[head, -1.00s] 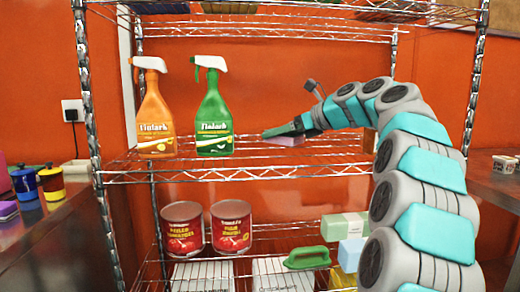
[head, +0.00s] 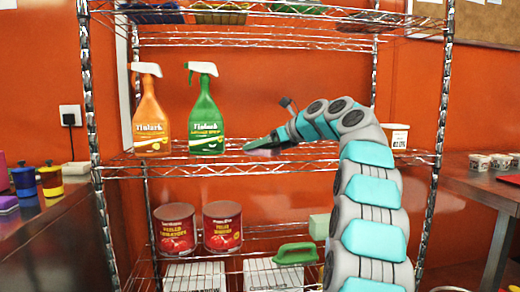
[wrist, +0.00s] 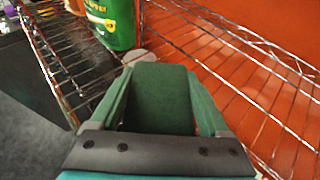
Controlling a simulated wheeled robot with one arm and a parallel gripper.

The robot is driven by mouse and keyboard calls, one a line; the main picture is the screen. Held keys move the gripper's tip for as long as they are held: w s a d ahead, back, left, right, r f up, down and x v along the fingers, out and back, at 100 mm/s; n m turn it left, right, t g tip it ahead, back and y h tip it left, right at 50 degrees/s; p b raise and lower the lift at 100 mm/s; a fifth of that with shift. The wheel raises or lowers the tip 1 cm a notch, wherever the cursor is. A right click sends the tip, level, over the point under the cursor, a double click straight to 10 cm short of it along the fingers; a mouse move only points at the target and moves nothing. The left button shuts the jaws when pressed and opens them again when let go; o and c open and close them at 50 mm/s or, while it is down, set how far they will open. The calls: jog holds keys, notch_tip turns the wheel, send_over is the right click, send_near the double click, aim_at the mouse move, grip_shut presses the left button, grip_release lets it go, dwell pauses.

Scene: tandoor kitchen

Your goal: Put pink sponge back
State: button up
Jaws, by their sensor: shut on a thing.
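My gripper (head: 264,143) is at the middle wire shelf (head: 180,166), to the right of the green spray bottle (head: 206,115). In the wrist view my gripper (wrist: 158,72) is shut on a block with a dark green face (wrist: 160,98), which I take to be the pink sponge's scouring side. The green bottle's lower part shows ahead in the wrist view (wrist: 110,22).
An orange spray bottle (head: 151,112) stands left of the green one. A white tub (head: 397,135) stands right of my arm. Below are two red cans (head: 222,227) and a green-handled brush (head: 295,253). Shelf between gripper and tub looks mostly clear, partly hidden by my arm.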

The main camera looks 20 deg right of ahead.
jog(key=shift+f, duration=0.1)
jog(key=o, duration=1.1)
jog(key=shift+o, duration=0.2)
jog(key=shift+s+r, duration=0.1)
jog(key=shift+r, duration=0.15)
jog(key=p+v, duration=0.1)
jog(key=v, duration=1)
jog(key=shift+s+d+p, duration=0.1)
jog(key=shift+p, duration=0.25)
jog(key=shift+s+d, duration=0.1)
jog(key=shift+s, duration=0.1)
